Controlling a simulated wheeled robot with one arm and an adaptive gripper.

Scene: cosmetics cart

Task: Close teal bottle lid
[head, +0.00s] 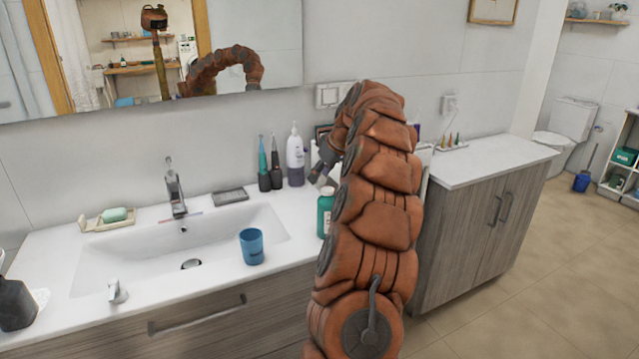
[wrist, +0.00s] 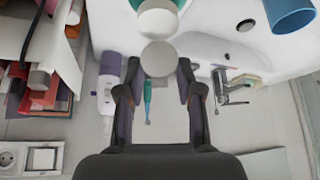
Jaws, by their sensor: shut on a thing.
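The teal bottle (head: 325,214) stands upright on the white counter, just left of my arm in the head view. At the top edge of the wrist view, its teal body (wrist: 178,3) shows with a white neck part (wrist: 158,20). A pale round lid (wrist: 158,60) lies close beside that neck part, between my fingertips. My gripper (wrist: 159,66) is shut on the lid, one dark finger on each side. I cannot tell whether a hinge joins the lid to the bottle. In the head view my gripper is just above the bottle, partly hidden by my arm.
A blue cup (head: 251,248) stands left of the bottle at the sink's edge. A white pump bottle (head: 295,158) and two toothbrushes (head: 263,165) stand behind, near the wall. The sink (head: 150,245) and faucet (head: 175,192) lie left. A wooden cabinet (head: 485,205) stands right.

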